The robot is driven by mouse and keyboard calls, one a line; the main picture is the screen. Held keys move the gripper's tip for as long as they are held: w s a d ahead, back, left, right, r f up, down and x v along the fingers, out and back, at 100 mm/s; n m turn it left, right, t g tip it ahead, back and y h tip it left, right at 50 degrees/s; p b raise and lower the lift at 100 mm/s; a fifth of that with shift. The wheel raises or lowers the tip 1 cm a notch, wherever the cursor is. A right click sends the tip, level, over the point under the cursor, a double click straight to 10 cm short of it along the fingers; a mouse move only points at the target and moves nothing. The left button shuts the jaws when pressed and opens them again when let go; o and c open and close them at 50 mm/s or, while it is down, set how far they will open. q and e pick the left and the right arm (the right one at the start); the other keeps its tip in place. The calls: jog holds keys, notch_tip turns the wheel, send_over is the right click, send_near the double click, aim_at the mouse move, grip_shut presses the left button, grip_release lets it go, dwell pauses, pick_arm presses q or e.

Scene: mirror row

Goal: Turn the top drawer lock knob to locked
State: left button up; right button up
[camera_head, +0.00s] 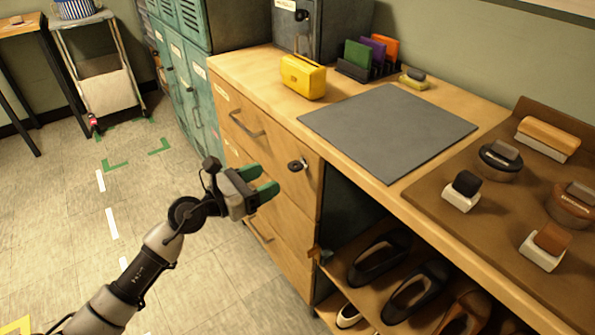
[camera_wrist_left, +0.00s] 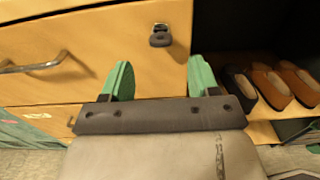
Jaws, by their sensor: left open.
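The black lock knob (camera_head: 297,165) sits on the top drawer front (camera_head: 245,120), near its right edge. In the left wrist view the knob (camera_wrist_left: 160,36) shows ahead of the fingers, between their lines and apart from them. The drawer is closed, with a bar handle (camera_head: 247,123) to the left of the knob. My left gripper (camera_head: 263,182) is open and empty, with green fingers, in front of the drawers and lower left of the knob. Its fingers also show in the left wrist view (camera_wrist_left: 160,78). My right gripper is not in view.
A grey mat (camera_head: 388,126), yellow box (camera_head: 303,77) and brown board with brushes (camera_head: 500,190) lie on the counter. An open shelf with shoes (camera_head: 415,290) is right of the drawers. Teal lockers (camera_head: 190,85) stand left. The floor in front is clear.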

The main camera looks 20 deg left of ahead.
aim_at(290, 168)
pick_arm(q)
jog(key=x, duration=0.8)
jog(key=shift+w+d, duration=0.25)
jog(key=c, duration=0.9)
